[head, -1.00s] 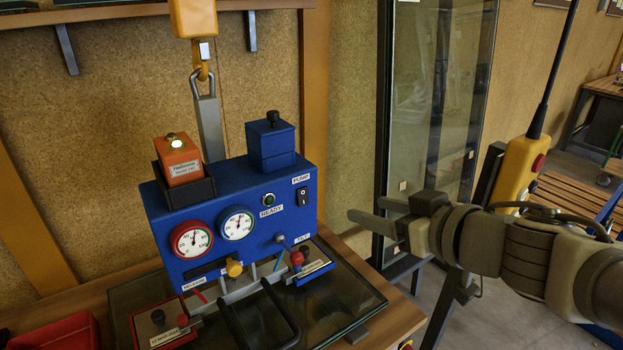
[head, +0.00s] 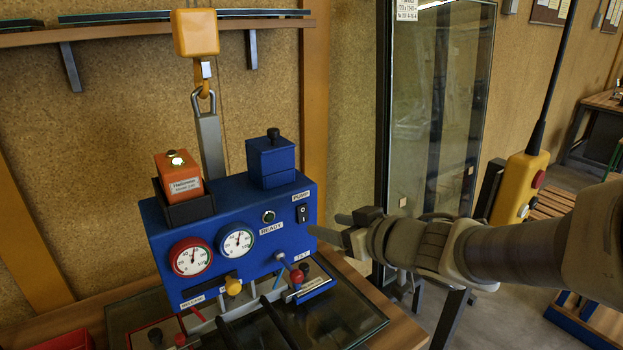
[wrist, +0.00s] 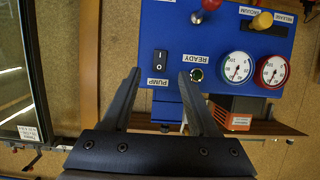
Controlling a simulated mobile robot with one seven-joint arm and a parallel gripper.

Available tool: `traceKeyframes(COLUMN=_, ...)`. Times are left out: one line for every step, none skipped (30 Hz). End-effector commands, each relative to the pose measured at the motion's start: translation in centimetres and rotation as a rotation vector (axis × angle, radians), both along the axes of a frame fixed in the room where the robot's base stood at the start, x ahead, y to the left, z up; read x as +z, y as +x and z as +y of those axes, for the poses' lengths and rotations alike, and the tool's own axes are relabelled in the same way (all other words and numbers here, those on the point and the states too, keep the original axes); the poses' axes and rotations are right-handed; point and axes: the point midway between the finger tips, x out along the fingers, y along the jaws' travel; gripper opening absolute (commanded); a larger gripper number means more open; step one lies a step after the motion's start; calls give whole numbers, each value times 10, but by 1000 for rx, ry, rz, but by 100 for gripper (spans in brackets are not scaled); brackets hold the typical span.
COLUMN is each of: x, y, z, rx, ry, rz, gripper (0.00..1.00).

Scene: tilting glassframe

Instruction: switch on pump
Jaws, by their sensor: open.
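The blue control box (head: 258,201) stands on the bench under a hook. Its black PUMP rocker switch (head: 302,214) sits at the right end of the front face, beside the READY lamp (head: 268,216). In the wrist view, which is upside down, the pump switch (wrist: 160,62) shows just beyond and between the fingers, nearer the left one. My gripper (head: 328,226) is open and empty, right of the box in the head view. It also shows in the wrist view (wrist: 162,78). I cannot tell whether a finger touches the box.
Two gauges (head: 190,257) and a red-knobbed TILT lever (head: 297,276) are on the box. A yellow knob (head: 233,286) is below. A tall glass pane (head: 437,110) stands behind my arm. A yellow pendant (head: 520,187) hangs at the right.

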Motion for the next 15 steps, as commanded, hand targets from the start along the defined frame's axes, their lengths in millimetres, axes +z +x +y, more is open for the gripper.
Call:
traceKeyframes(x=-8, y=7, z=6, rx=4, ry=-2, rz=2, gripper=60)
traceKeyframes(x=-11, y=12, z=9, rx=4, ry=-2, rz=2, gripper=60)
traceKeyframes(x=-13, y=17, z=13, rx=3, ry=-1, rz=3, gripper=60)
traceKeyframes(x=-15, y=22, z=15, rx=2, ry=-2, rz=2, gripper=60)
traceKeyframes(x=-16, y=26, z=18, rx=3, ry=-2, rz=1, gripper=60)
traceKeyframes(x=-19, y=31, z=21, rx=3, ry=-3, rz=2, gripper=60)
traceKeyframes(x=-20, y=34, z=24, rx=3, ry=-3, rz=2, gripper=60)
traceKeyframes(x=-22, y=37, z=26, rx=1, ry=-2, rz=1, gripper=60)
traceKeyframes(x=-23, y=41, z=29, rx=1, ry=-2, rz=2, gripper=60)
traceKeyframes(x=-24, y=44, z=30, rx=1, ry=-2, rz=1, gripper=60)
traceKeyframes(x=-25, y=47, z=32, rx=0, ry=-1, rz=0, gripper=60)
traceKeyframes(x=-26, y=49, z=33, rx=0, ry=-2, rz=1, gripper=60)
traceKeyframes(x=-27, y=51, z=35, rx=0, ry=-2, rz=1, gripper=60)
traceKeyframes(x=-27, y=52, z=36, rx=1, ry=-3, rz=1, gripper=60)
traceKeyframes(x=-28, y=54, z=37, rx=0, ry=-1, rz=0, gripper=60)
